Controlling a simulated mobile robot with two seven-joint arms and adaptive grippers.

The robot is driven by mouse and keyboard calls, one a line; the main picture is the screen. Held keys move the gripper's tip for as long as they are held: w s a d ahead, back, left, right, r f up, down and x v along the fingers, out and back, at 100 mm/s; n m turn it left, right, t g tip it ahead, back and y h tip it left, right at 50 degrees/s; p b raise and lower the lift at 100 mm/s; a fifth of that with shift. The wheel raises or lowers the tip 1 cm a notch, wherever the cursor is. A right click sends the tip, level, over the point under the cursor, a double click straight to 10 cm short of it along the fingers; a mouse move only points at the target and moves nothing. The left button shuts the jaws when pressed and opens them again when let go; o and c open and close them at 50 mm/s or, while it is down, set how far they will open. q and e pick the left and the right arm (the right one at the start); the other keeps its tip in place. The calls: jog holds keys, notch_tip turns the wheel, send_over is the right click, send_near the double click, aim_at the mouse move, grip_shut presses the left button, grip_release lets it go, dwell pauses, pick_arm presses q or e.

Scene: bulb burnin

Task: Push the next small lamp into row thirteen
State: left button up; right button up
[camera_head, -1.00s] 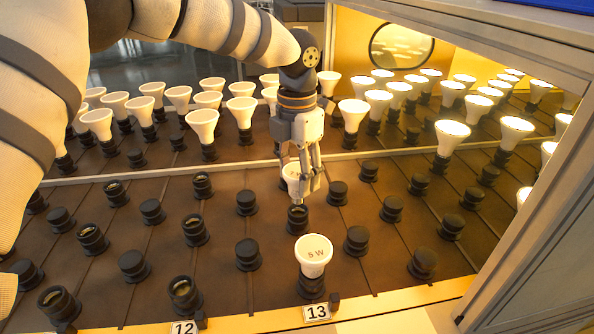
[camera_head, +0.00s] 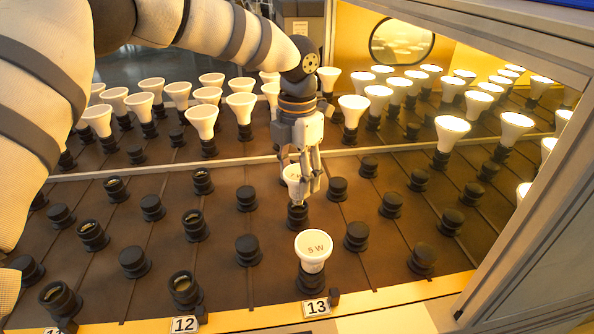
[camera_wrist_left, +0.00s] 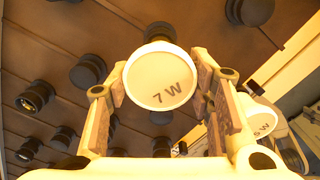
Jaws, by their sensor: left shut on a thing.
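My left gripper (camera_head: 311,180) is shut on a white lamp (camera_head: 291,172), whose face reads 7 W in the left wrist view (camera_wrist_left: 160,78). The lamp is upright over a black socket (camera_head: 297,217) in the row behind the number 13 label (camera_head: 316,307). The fingers partly hide the lamp, and I cannot tell how deep its base sits. A white 5 W lamp (camera_head: 313,246) stands in the front socket of that row. It also shows at the right of the left wrist view (camera_wrist_left: 262,120). My right gripper is not in view.
The number 12 label (camera_head: 184,324) marks the row to the left. Several empty sockets (camera_head: 247,250) surround the held lamp. Many white lamps (camera_head: 202,120) stand beyond a divider, some lit at the right (camera_head: 451,131). A cabinet frame (camera_head: 520,200) rises at the right.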

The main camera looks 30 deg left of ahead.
pick_arm(q)
jog(key=shift+f, duration=1.3)
jog(key=o, duration=1.2)
jog(key=shift+o, duration=0.2)
jog(key=shift+r, duration=0.1)
notch_tip(320, 180, up, 12)
